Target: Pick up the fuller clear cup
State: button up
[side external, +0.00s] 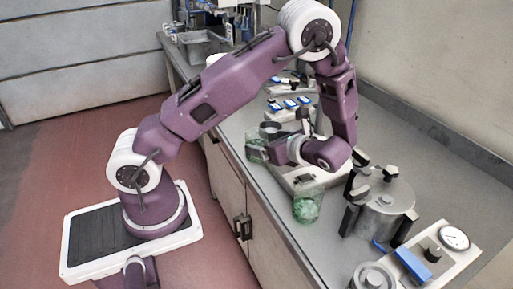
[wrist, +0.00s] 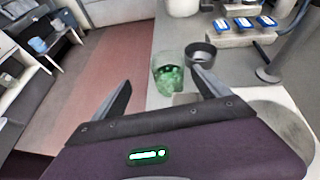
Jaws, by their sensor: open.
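Two clear cups with green contents stand on the grey bench. The nearer clear cup (side external: 307,208) is in plain view, filled over roughly its lower two thirds. The farther clear cup (side external: 256,150) is partly hidden by my gripper (side external: 272,150) in the side view, so I cannot compare the two levels surely. In the wrist view the farther cup (wrist: 168,76) is upright, with green contents over much of its height. My gripper (wrist: 162,80) is open and empty, pointing at this cup, which appears between and just beyond the fingertips.
A dark round dish (wrist: 201,55) stands close beside the farther cup. Blocks with blue tops (side external: 290,103) lie behind it. A lidded metal pot (side external: 384,205) with black clamps and a gauge panel (side external: 440,250) are at the right. The bench's front edge is near the cups.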

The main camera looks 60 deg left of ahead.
aim_at(262, 142)
jog(key=shift+w+a+f+m+y, duration=0.2)
jog(key=shift+w+a+f+m, duration=0.1)
jog(key=shift+f, duration=0.15)
jog(key=shift+w+a+f+m+y, duration=0.2)
jog(key=shift+a+f+m, duration=0.1)
jog(key=shift+f, duration=0.15)
jog(key=x, duration=0.6)
jog(key=shift+w+f, duration=0.2)
jog(key=shift+f, duration=0.1)
jog(key=c, duration=1.6)
